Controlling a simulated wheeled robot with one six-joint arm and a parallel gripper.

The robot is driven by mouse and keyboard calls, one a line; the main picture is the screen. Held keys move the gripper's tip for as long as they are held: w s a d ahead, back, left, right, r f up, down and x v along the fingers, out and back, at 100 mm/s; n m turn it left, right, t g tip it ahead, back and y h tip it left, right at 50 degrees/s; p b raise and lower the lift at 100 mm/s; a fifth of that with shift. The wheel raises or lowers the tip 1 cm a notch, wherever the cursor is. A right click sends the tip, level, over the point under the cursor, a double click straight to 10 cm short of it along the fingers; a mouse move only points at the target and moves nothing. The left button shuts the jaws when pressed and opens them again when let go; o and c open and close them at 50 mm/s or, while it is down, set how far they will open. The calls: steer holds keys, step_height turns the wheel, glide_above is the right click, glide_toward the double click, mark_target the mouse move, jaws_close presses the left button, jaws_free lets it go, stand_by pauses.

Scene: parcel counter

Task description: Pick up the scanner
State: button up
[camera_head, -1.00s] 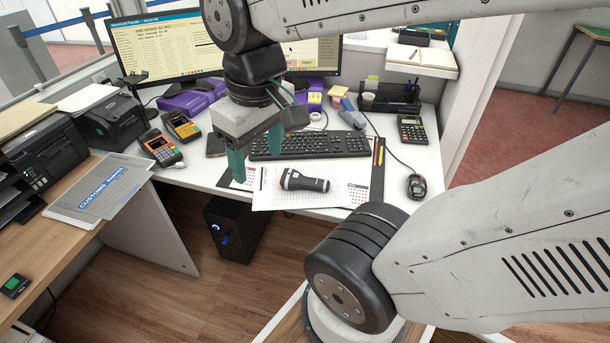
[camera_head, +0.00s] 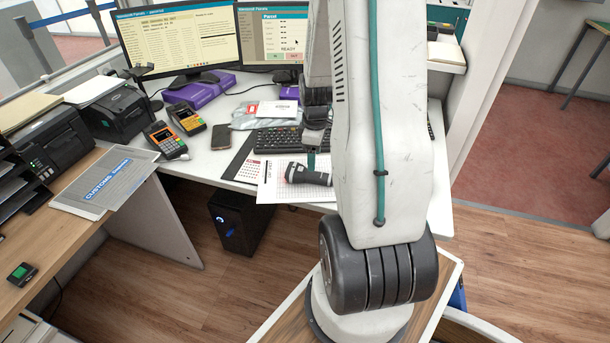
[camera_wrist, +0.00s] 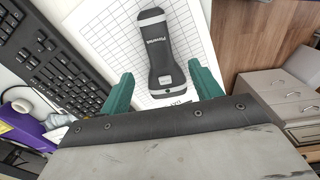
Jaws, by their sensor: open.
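The scanner (camera_head: 310,174) is a dark handheld device with a grey band, lying on a white gridded sheet (camera_head: 275,190) on the desk. My gripper (camera_wrist: 161,70) is open and empty, with one teal finger to each side of the scanner's near end in that view. I cannot tell how high the fingers are above it. In the head view one teal fingertip (camera_head: 311,160) shows just above the scanner; my arm hides the rest.
A keyboard (camera_head: 275,139) lies behind the sheet. A phone (camera_head: 222,136) and two handheld terminals (camera_head: 187,120) are to the left, with a purple box (camera_head: 195,91) behind. Two monitors (camera_head: 183,38) stand at the back. My arm hides the desk's right part.

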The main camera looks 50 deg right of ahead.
mark_target(315, 174)
step_height(315, 174, down, 8)
steer(key=shift+s+d+r, duration=0.1)
steer(key=shift+s, duration=0.05)
steer(key=c, duration=1.2)
